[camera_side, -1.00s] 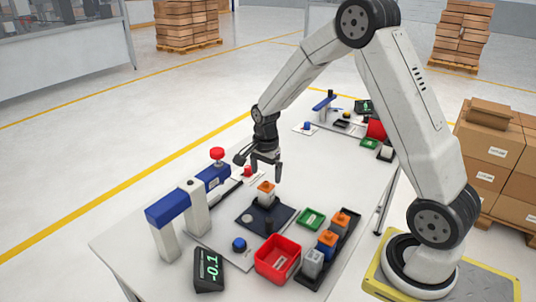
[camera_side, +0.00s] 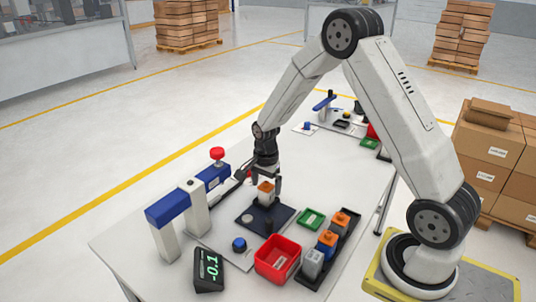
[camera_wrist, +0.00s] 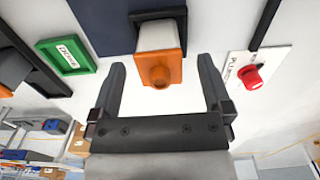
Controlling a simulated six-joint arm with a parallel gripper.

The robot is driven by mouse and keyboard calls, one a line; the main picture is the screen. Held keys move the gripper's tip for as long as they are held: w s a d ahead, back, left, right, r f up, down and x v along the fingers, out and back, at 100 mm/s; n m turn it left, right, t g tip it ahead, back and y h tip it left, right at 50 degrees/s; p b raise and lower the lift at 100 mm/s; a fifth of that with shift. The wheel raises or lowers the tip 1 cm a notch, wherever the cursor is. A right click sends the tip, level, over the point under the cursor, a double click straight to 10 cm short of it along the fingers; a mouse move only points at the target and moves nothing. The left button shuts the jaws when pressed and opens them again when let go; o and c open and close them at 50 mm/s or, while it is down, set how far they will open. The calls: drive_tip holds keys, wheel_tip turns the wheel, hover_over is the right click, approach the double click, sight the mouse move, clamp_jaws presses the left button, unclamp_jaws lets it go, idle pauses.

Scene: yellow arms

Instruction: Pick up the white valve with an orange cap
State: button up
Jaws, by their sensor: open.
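The white valve with an orange cap (camera_side: 266,193) stands upright on a dark blue plate (camera_side: 250,218) in the side view. In the wrist view the valve (camera_wrist: 158,62) shows its orange cap toward the camera, with its white body behind it in a dark holder. My gripper (camera_side: 265,183) is open, with its fingers at about the height of the cap. In the wrist view my gripper (camera_wrist: 165,80) has one finger on each side of the valve, with gaps to both. The exact depth of the fingers along the valve is hard to tell.
A dark rack (camera_side: 346,238) holds valves with orange caps and others at the right. A red bin (camera_side: 276,261) and a green tray (camera_side: 311,219) sit nearby. A blue-topped press (camera_side: 190,208) stands at left. A red button (camera_wrist: 252,77) is close to one finger.

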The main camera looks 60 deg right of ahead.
drive_tip(key=shift+f, duration=1.65)
clamp_jaws()
drive_tip(key=shift+r, duration=0.15)
drive_tip(key=shift+r, duration=0.8)
drive_tip(key=s+a+r, duration=0.3)
drive_tip(key=s+r, duration=0.8)
drive_tip(key=s, duration=0.2)
drive_tip(key=shift+s, duration=0.35)
